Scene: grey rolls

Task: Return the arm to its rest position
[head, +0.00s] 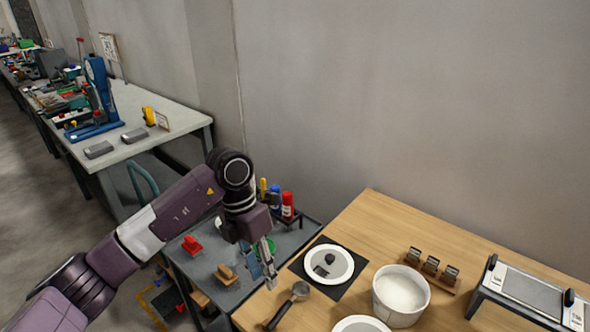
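My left arm (165,215) comes in from the lower left, purple and dark grey, bent at a dark round joint. My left gripper (268,268) hangs below that joint, fingers pointing down. It is above the gap between the small grey cart and the wooden table's left edge. The fingers are small and seen nearly edge-on, so I cannot tell whether they are open or shut. I see no object clearly held in them. My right gripper is not in view.
The wooden table (365,215) bears a black mat with a white disc (328,262), a portafilter-like tool (290,303), a white bowl (400,292), a small rack (432,270) and a grey device (530,292). The cart (205,262) holds coloured bottles and tools. A long workbench (150,105) stands behind.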

